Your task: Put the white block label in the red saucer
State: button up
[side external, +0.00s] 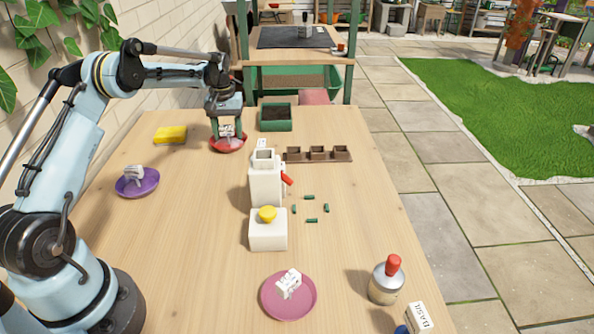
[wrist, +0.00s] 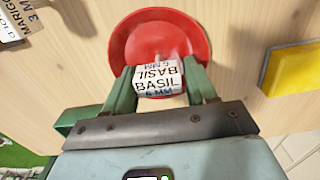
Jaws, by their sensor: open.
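The red saucer (side external: 228,148) sits at the back left of the table and also shows in the wrist view (wrist: 150,35). A white block label (wrist: 157,78) printed "BASIL 6 MM" is at the saucer, between my fingers; it shows small in the side view (side external: 226,131). My gripper (wrist: 158,72) is open, pointing down over the saucer, with one green finger on either side of the label. The fingers hide part of the near rim. I cannot tell whether a finger touches the label.
A yellow sponge-like block (side external: 171,134) lies left of the saucer, and a green tray of soil (side external: 276,124) stands to its right. A purple saucer (side external: 137,187) and a pink saucer (side external: 270,300) hold white labels. White dispenser-like boxes (side external: 266,187) stand mid-table.

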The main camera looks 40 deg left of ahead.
notch_tip(320, 180, up, 12)
jog(key=shift+f, duration=0.2)
jog(key=s+d+r+m+t, duration=0.2)
jog(key=s+d+r, duration=0.15)
jog(key=d, duration=0.45)
jog(key=s+d+r+m+t, duration=0.1)
jog(key=s+d+r+m, duration=0.25)
jog(key=d, duration=0.45)
jog(key=s+d+f+m+t, duration=0.3)
jog(key=s+d+f, duration=0.3)
jog(key=s+d, duration=0.4)
jog(key=shift+s+d+f+t, duration=0.2)
jog(key=shift+s+t, duration=0.4)
jog(key=shift+s, duration=0.65)
